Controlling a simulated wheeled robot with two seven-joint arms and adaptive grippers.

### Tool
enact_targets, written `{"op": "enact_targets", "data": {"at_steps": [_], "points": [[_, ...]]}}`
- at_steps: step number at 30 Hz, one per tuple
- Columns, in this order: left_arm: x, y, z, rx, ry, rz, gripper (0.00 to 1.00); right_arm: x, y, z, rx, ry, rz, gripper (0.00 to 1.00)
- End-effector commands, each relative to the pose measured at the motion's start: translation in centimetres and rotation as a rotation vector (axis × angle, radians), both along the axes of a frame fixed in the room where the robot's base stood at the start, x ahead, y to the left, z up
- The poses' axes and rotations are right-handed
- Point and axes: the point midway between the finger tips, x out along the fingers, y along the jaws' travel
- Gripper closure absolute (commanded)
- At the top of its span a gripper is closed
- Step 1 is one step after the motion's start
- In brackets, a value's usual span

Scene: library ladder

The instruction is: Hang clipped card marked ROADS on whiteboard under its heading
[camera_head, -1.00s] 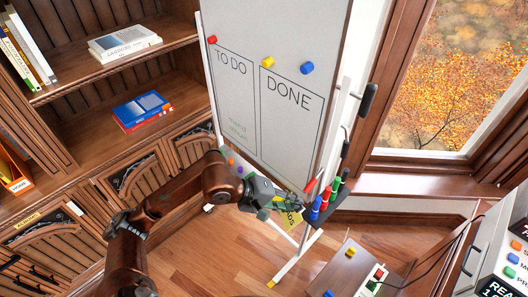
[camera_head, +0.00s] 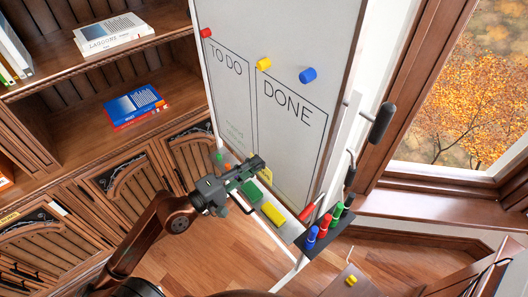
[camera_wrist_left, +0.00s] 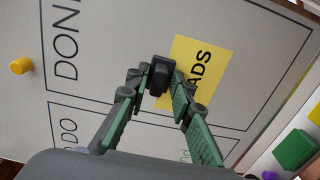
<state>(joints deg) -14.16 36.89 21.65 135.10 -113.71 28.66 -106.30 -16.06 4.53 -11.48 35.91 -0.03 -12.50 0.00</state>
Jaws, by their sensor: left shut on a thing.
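My left gripper (camera_head: 256,164) is in front of the lower part of the whiteboard (camera_head: 285,35). It is shut on the black clip (camera_wrist_left: 160,76) of the yellow card (camera_wrist_left: 198,68). The letters "ADS" show in the left wrist view, and the rest of the word is hidden by the clip and fingers. In the head view the card (camera_head: 267,174) is mostly hidden behind the gripper. The card appears over the lower DONE box, near its line beside TO DO. I cannot tell whether it touches the board. The DONE heading (camera_head: 287,106) and TO DO heading (camera_head: 226,60) are above.
Red (camera_head: 206,33), yellow (camera_head: 263,65) and blue (camera_head: 307,76) magnets sit high on the board. The board's ledge holds a green block (camera_head: 252,190) and a yellow block (camera_head: 273,213). A marker holder (camera_head: 322,240) with several markers is at the right. A bookcase (camera_head: 60,130) stands left.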

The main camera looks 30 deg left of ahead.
Motion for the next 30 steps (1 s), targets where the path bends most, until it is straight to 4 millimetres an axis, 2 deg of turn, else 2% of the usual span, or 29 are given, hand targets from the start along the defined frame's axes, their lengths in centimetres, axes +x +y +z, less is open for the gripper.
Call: {"op": "enact_targets", "data": {"at_steps": [2, 5, 12, 15, 20, 26, 30], "points": [[0.0, 0.0, 0.0, -0.004, -0.010, 0.001, 0.97, 0.4, 0.2, 0.0, 0.002, -0.005, 0.000, 0.60], [0.0, 0.0, 0.0, -0.006, -0.016, 0.001, 0.97, 0.0, 0.3, 0.0, 0.003, 0.000, -0.001, 0.60], [0.1, -0.2, 0.0, -0.004, -0.015, -0.003, 0.97, -3.7, 0.1, 0.1, -0.001, 0.045, -0.011, 0.60], [0.1, -0.1, 0.0, -0.002, -0.013, -0.001, 0.97, -4.4, 0.0, 0.1, -0.002, 0.054, -0.012, 0.60], [1.1, -0.4, 0.2, -0.005, -0.013, 0.000, 0.97, -3.4, -0.2, 0.5, -0.003, 0.041, -0.010, 0.60], [3.2, -1.0, 0.3, -0.004, -0.015, 0.002, 0.97, -1.0, -0.3, 0.9, -0.003, 0.009, -0.004, 0.60], [4.6, -1.6, 0.3, -0.005, -0.013, 0.001, 0.97, -0.7, -0.3, 1.2, -0.003, 0.004, -0.003, 0.60]]}}
